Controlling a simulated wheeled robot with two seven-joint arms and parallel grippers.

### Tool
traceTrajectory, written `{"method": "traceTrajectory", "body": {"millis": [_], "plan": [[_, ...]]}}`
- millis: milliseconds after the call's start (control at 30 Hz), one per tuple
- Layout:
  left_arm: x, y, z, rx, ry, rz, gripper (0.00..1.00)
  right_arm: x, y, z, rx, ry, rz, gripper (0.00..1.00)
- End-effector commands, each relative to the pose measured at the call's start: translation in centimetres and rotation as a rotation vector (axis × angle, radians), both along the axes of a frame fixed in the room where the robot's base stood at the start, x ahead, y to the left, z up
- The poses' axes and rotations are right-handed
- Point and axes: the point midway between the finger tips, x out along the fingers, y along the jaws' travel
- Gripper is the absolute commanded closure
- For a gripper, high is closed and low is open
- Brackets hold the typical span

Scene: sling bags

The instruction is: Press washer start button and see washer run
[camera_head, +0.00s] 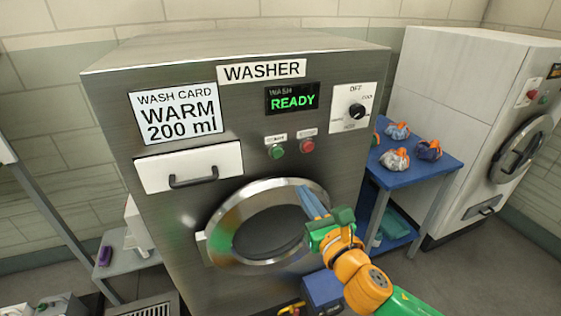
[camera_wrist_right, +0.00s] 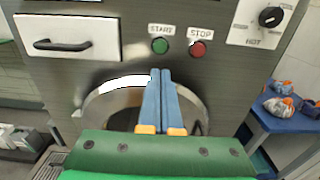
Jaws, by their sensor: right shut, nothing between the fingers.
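The washer (camera_head: 110,95) is a grey metal cabinet with its round door (camera_head: 225,215) closed. Its display (camera_head: 292,98) reads "WASH READY" in green. The green start button (camera_head: 277,152) sits left of the red stop button (camera_head: 307,146); in the right wrist view the start button (camera_wrist_right: 160,46) and stop button (camera_wrist_right: 198,48) carry labels. My right gripper (camera_head: 308,192) is in front of the door's upper right rim, below the buttons. Its blue fingers (camera_wrist_right: 160,75) are shut together and empty, pointing up toward the panel, apart from the start button. My left gripper is not in view.
The drawer (camera_head: 190,166) is shut. A dial (camera_head: 356,110) is at the panel's upper right, turned toward HOT or nearby; I cannot tell exactly. A blue table (camera_head: 440,162) with several bags stands right, before a white machine (camera_head: 440,75). A grey shelf stands left.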

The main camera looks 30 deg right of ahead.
Motion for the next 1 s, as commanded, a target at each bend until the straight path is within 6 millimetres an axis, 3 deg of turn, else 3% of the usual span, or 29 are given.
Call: {"method": "traceTrajectory", "body": {"millis": [167, 267, 600, 800, 1000], "plan": [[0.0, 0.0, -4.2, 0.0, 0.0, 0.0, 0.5, 2.1, -0.4, -1.0, -0.005, -0.01, 0.002, 1.0], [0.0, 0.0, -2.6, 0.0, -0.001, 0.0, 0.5, 4.1, -1.1, 0.3, 0.002, -0.004, -0.003, 1.0], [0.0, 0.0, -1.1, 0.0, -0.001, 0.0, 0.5, 11.0, -2.7, 0.3, 0.004, -0.001, -0.002, 1.0], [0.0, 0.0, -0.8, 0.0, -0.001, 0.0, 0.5, 13.0, -3.1, 0.0, 0.002, 0.001, 0.0, 1.0], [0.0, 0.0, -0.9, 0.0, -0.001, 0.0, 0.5, 13.4, -3.2, -0.1, -0.001, 0.001, 0.001, 1.0]]}}
